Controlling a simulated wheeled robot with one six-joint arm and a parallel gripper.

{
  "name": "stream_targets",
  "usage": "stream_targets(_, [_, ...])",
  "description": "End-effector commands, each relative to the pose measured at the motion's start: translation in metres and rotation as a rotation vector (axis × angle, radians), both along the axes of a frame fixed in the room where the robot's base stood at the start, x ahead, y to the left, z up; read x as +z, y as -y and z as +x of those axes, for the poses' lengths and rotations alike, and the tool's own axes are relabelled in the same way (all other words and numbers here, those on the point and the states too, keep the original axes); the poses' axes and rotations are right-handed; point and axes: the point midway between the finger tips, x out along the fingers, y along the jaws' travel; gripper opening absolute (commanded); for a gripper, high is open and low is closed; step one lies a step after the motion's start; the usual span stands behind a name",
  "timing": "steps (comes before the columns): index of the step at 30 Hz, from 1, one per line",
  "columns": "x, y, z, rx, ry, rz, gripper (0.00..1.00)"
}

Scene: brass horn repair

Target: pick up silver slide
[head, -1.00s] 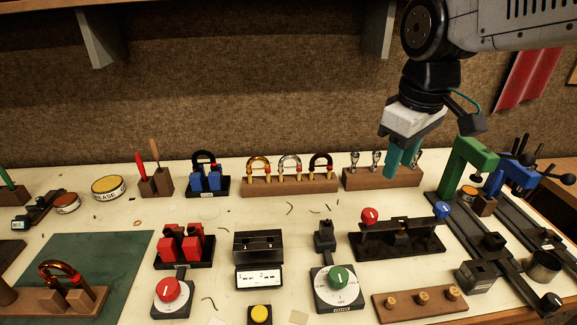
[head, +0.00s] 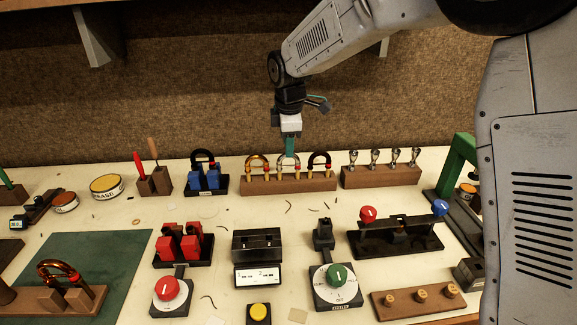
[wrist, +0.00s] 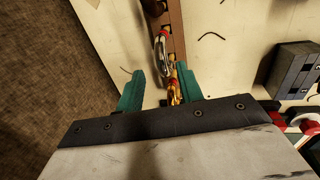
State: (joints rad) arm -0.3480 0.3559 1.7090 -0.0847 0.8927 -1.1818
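The silver slide (head: 283,163) is a U-shaped tube standing in the middle of a wooden rack (head: 289,186) at the back of the bench. A gold slide (head: 257,165) stands to its left and a dark coppery slide (head: 320,163) to its right. My gripper (head: 290,152) has teal fingers, points down just over the silver slide and partly hides it. In the wrist view my gripper (wrist: 160,70) is open and empty, with the silver slide (wrist: 162,52) just beyond the fingertips and the gold slide (wrist: 173,92) showing between the fingers. Contact cannot be told.
A block with several silver mouthpieces (head: 380,178) stands right of the rack. A blue clamp stand (head: 206,182) is to the left. A black box (head: 257,245) and red blocks (head: 180,244) are in front. Bare bench with small wire scraps lies between.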

Motion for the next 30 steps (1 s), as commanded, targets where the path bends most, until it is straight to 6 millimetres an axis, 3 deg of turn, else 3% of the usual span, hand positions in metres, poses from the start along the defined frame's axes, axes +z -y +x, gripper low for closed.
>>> stream_targets(9, [-0.044, 0.003, 0.005, -0.002, -0.002, -0.001, 0.37])
stream_targets(17, [-0.047, 0.003, 0.006, -0.002, -0.001, 0.000, 0.37])
stream_targets(18, [-0.047, 0.003, 0.006, -0.002, -0.001, 0.000, 0.34])
stream_targets(22, [-0.047, 0.003, 0.006, -0.002, -0.001, 0.000, 0.00])
stream_targets(30, [-0.046, 0.003, 0.006, -0.002, 0.000, 0.000, 0.00])
